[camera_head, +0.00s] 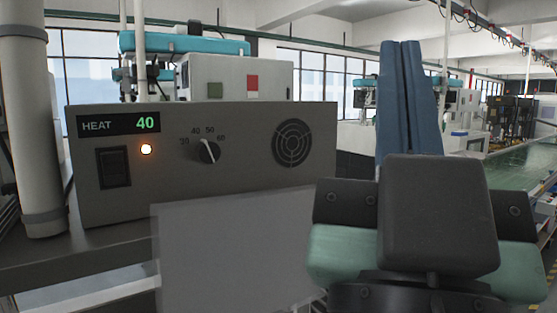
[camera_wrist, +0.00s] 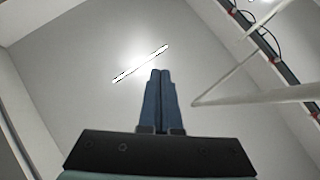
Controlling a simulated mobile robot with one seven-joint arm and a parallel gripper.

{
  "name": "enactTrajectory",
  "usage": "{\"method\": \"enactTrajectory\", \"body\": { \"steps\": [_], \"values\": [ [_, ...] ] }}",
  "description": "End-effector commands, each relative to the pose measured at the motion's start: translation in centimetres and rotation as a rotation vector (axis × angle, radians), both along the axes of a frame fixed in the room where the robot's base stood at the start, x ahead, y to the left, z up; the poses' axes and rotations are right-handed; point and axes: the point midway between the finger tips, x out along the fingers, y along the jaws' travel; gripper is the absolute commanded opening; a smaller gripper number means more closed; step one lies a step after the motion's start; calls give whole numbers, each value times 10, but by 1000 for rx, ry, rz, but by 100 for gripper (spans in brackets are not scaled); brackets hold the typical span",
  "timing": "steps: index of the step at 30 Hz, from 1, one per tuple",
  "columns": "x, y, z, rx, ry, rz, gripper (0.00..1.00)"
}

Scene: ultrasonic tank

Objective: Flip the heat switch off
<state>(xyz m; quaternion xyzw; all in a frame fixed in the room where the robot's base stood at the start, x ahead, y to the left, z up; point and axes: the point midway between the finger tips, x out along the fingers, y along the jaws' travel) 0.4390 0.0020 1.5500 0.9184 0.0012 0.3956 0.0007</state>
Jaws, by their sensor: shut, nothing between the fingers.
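The heat switch (camera_head: 114,168) is a black rocker on the left of a dark grey control panel (camera_head: 240,195). Which way the rocker is tipped is too dark to tell. A small orange lamp (camera_head: 146,149) glows beside it. The display (camera_head: 118,123) above reads HEAT 40 in white and green. My gripper (camera_head: 399,45) stands to the right of the panel, blue fingers pointing up and shut together with nothing between them. It is well apart from the switch. In the wrist view the shut fingers (camera_wrist: 161,72) point toward the ceiling.
A dial knob (camera_head: 209,152) and a round vent (camera_head: 292,143) sit on the same panel. A pale grey pipe (camera_head: 32,130) stands left of the panel. A flat grey slab (camera_head: 235,255) is in front, below the panel. The space before the switch looks clear.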

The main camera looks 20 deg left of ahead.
Motion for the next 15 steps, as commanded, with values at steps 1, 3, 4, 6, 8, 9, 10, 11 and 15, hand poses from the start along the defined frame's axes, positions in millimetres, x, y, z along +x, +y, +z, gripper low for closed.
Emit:
{"method": "enactTrajectory", "body": {
  "steps": [1, 3, 4, 6, 8, 9, 10, 11, 15],
  "values": [
    [0, 0, 0, -3, 1, 0, 0],
    [1, 4, -1, -21, 9, -1, 0],
    [3, 7, -3, -39, 17, -2, 0],
    [6, 19, -7, -107, 44, -5, 0],
    [10, 35, -12, -204, 73, -7, 0],
    [12, 49, -17, -289, 92, -8, 0],
    [12, 61, -21, -361, 101, -9, 0],
    [12, 73, -26, -439, 110, -8, 0],
    [4, 129, -53, -837, 92, -13, 0]
  ]
}}
